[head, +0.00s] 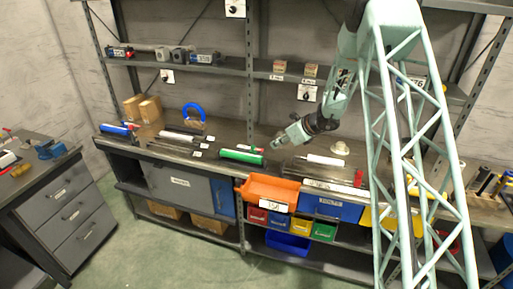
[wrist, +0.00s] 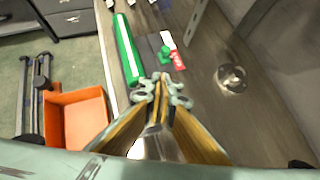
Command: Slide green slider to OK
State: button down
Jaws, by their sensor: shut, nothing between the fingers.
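A long green bar with a white stripe (wrist: 127,50) lies on the workbench in the wrist view; it also shows in the head view (head: 240,156). Beside it a small green knob (wrist: 165,54) sits on a dark grey plate, between a white tag (wrist: 167,40) and a red tag (wrist: 177,61). The writing on the tags is too small to read. My gripper (wrist: 160,79) is shut and empty, above the bench near the end of the green bar and apart from the knob. In the head view my gripper (head: 279,141) is to the right of the green bar.
An orange bin (head: 268,190) sticks out at the bench front, below and right of the green bar. A white-and-red bar (head: 325,160) lies to the right on the bench. A round metal disc (wrist: 231,78) is on the bench. A shelf (head: 270,72) runs above.

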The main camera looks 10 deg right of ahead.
jog(key=shift+w+d+f+m, duration=0.2)
jog(key=shift+w+f+m, duration=0.15)
jog(key=shift+f, duration=0.25)
jog(key=shift+w+a+f, duration=0.1)
jog(key=shift+f, duration=0.05)
jog(key=p, duration=0.1)
send_near(254, 150)
jog(key=shift+s+f, duration=0.2)
jog(key=shift+f, duration=0.65)
jog(key=shift+s+f, duration=0.15)
jog(key=shift+f, duration=0.65)
jog(key=shift+w+a+p, duration=0.3)
jog(key=shift+w+a, duration=0.2)
jog(key=shift+w, duration=0.3)
jog(key=shift+w+a+p, duration=0.25)
jog(key=shift+w+a, duration=0.3)
jog(key=shift+w, duration=0.25)
